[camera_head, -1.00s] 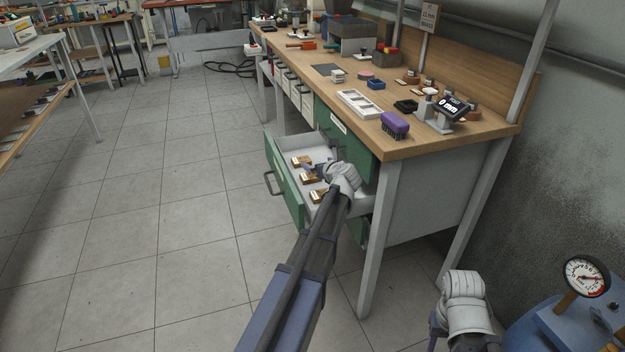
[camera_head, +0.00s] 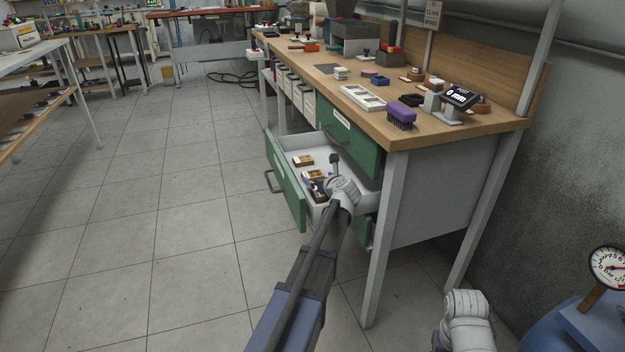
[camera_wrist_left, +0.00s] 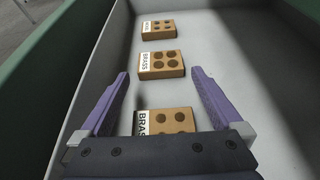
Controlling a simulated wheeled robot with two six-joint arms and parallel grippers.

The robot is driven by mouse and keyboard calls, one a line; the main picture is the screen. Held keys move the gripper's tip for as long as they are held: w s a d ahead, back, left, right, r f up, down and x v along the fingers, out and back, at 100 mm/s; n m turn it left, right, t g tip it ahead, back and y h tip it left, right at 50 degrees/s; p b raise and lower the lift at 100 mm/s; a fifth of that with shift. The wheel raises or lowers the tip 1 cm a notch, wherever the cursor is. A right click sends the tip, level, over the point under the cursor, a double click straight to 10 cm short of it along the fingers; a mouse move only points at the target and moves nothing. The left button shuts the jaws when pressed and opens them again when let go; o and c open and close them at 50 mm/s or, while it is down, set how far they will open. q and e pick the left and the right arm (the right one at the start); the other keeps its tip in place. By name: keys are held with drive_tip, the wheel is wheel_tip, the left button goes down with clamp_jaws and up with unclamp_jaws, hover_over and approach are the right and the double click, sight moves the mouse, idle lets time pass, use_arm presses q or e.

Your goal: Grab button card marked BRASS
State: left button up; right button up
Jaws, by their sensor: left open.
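Three tan button cards with dark round buttons and white labels lie in a row in the open drawer. In the left wrist view, the middle card (camera_wrist_left: 161,65) reads BRASS. The nearest card (camera_wrist_left: 165,122) shows BRAS, its lower part hidden by my gripper body. The farthest card (camera_wrist_left: 159,30) has a label too small to read surely. My left gripper (camera_wrist_left: 160,75) is open and empty, its purple fingers spread either side of the row, around the nearest card in the picture. In the head view my left gripper (camera_head: 322,178) is over the drawer. My right gripper is out of view.
The green-fronted drawer (camera_head: 287,188) stands pulled out under the wooden workbench (camera_head: 440,129). Its walls and the closed drawer (camera_head: 347,142) above bound the space. A purple brush (camera_head: 401,115) is near the bench edge. The tiled floor (camera_head: 180,220) at left is clear.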

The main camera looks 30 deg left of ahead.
sight(313, 175)
use_arm(q)
drive_tip(key=b+x, duration=0.2)
drive_tip(key=x, duration=0.4)
drive_tip(key=shift+f, duration=0.1)
drive_tip(key=shift+s, duration=0.1)
drive_tip(key=c, duration=1)
drive_tip(key=shift+c, duration=0.2)
drive_tip(key=shift+a+r+p, duration=0.1)
drive_tip(key=shift+r+p, duration=0.15)
drive_tip(key=shift+p, duration=0.05)
drive_tip(key=shift+r, duration=0.2)
wheel_tip(313, 175, up, 17)
drive_tip(key=p, duration=1.7)
drive_tip(key=shift+p, duration=0.3)
